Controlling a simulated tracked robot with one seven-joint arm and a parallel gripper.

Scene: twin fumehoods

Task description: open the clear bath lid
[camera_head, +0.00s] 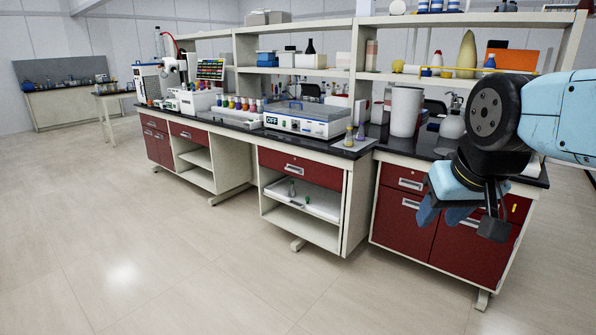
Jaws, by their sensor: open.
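The bath (308,125) is a white box with a dark "OFF" panel on its front, standing on the black bench top at the middle of the view. Its clear lid (312,108) appears to lie flat over the top, with a small blue handle (295,104) near its left part; its edges are hard to make out at this size. My gripper (441,213) is at the right, in front of the red cabinet doors, with its light blue fingers pointing down and to the left. It is open and empty, well apart from the bath.
A white cylinder (406,111) stands on the bench right of the bath. Small flasks (354,134) stand at the bath's right front corner, and colored bottles (238,103) stand in a row to its left. Loaded shelves (345,73) rise behind. The floor in front (190,260) is clear.

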